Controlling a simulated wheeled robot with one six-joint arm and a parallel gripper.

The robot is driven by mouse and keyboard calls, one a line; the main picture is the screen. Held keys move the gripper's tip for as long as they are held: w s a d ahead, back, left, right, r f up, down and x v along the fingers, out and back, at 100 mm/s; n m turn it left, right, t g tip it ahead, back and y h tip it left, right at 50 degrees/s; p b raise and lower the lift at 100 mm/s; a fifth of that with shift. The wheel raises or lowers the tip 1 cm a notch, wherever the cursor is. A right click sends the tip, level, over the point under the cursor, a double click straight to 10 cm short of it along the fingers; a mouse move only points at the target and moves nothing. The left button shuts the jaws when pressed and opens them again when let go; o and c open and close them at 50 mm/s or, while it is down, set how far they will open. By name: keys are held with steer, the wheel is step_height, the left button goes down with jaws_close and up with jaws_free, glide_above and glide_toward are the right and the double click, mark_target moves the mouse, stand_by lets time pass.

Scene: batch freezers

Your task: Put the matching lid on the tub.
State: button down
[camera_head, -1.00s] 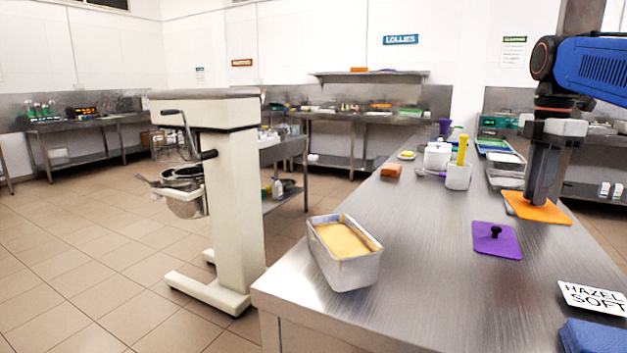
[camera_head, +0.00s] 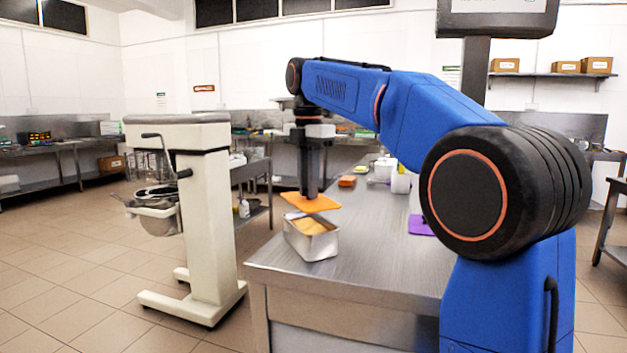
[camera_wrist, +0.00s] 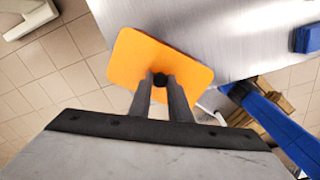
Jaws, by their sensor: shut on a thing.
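An orange lid (camera_head: 311,203) is held by its black knob (camera_wrist: 160,80) in my gripper (camera_head: 308,194), which is shut on it. The steel tub (camera_head: 318,245) stands near the front left corner of the steel table, with yellow-orange contents (camera_head: 308,226). In the head view the lid is above the tub, with a gap between them. In the wrist view the lid hides the tub. A purple lid (camera_head: 420,226) lies on the table, partly hidden behind my arm.
The steel table (camera_head: 350,275) has a bare front around the tub. A cream mixer stand (camera_head: 205,215) is on the floor left of the table.

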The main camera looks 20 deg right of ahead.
mark_target(309, 202)
steer(key=shift+f, duration=2.35)
steer(key=shift+f, duration=0.15)
stand_by(0.6)
steer(key=c, duration=1.1)
jaws_free()
steer(key=shift+r, duration=3.5)
jaws_close()
